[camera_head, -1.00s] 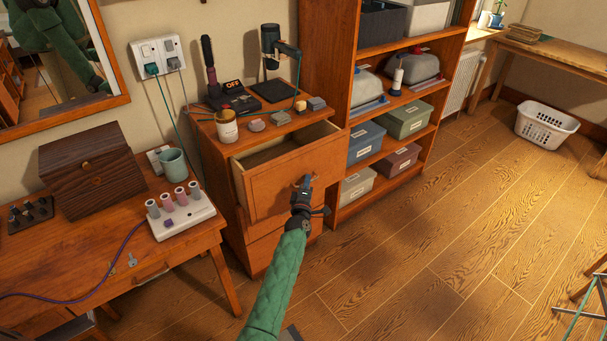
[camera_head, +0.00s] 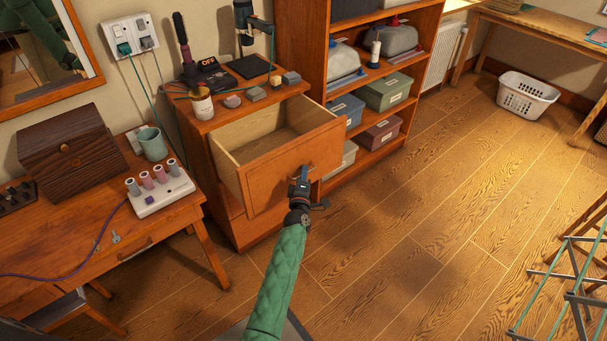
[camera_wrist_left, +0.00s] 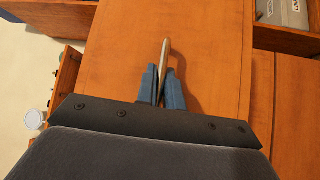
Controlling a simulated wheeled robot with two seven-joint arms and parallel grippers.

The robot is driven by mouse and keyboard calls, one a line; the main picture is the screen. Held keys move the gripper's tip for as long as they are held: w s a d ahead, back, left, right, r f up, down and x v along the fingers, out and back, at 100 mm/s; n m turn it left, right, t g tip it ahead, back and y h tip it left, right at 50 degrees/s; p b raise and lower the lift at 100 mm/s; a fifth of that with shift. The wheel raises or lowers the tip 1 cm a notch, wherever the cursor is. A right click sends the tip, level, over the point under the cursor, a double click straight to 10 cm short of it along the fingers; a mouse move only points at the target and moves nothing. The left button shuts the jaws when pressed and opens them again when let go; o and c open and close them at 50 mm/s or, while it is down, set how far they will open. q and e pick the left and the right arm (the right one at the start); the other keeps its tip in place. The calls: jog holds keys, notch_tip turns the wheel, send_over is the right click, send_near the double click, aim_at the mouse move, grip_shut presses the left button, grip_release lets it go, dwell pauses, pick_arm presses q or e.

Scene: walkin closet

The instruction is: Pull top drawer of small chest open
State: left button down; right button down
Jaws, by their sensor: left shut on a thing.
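The small chest (camera_head: 196,118) is orange-brown wood and stands against the wall. Its top drawer (camera_head: 262,178) is pulled well out, and its pale inside looks empty. My left gripper (camera_head: 300,178) is at the drawer front, shut on the drawer's handle. In the left wrist view my left gripper's blue fingers (camera_wrist_left: 162,88) pinch the thin metal handle (camera_wrist_left: 163,60) against the drawer front (camera_wrist_left: 205,55). A lower drawer partly shows beneath the open one. My right gripper is not in view.
Jars and small items such as a white jar (camera_head: 201,103) sit on the chest top. A wooden desk (camera_head: 75,235) stands at left, and shelves with bins (camera_head: 388,92) stand at right. A drying rack (camera_head: 575,270) is at lower right. The floor before the chest is clear.

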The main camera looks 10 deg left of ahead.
pick_arm(q)
jog(key=c, duration=1.8)
grip_release()
jog(key=shift+s, duration=0.1)
